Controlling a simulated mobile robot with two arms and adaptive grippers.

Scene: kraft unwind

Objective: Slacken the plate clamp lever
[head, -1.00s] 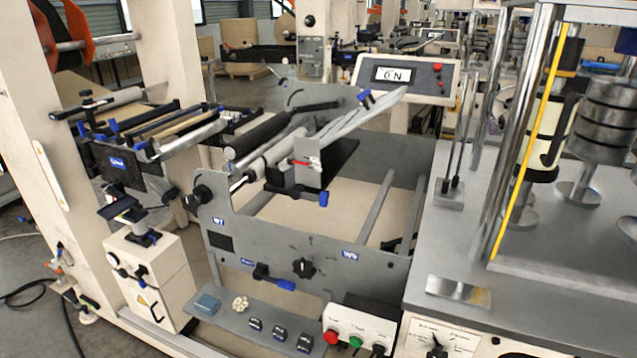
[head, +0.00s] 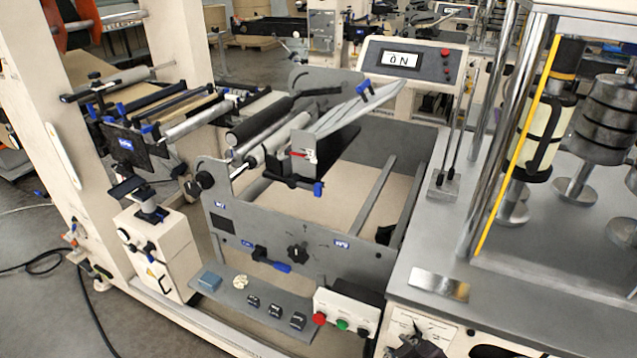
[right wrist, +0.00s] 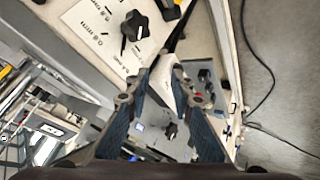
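A black lever with a blue grip (head: 272,260) lies nearly level, tilted down to the right, on the grey front plate of the unwind frame. Another dark, blue-ended lever (head: 300,182) sits under the slanted web tray. I cannot tell from the pictures which is the plate clamp lever. My right gripper (head: 416,347) shows dark at the bottom edge, right of the button box and well apart from both levers. My left gripper is not in view.
A black star knob (head: 297,253) is right of the front lever. A button box (head: 345,314) stands below it. A shelf (head: 235,296) holds several small items. The machine table (head: 400,290) fills the right side. A black pointer knob (right wrist: 132,25) is ahead of my right gripper.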

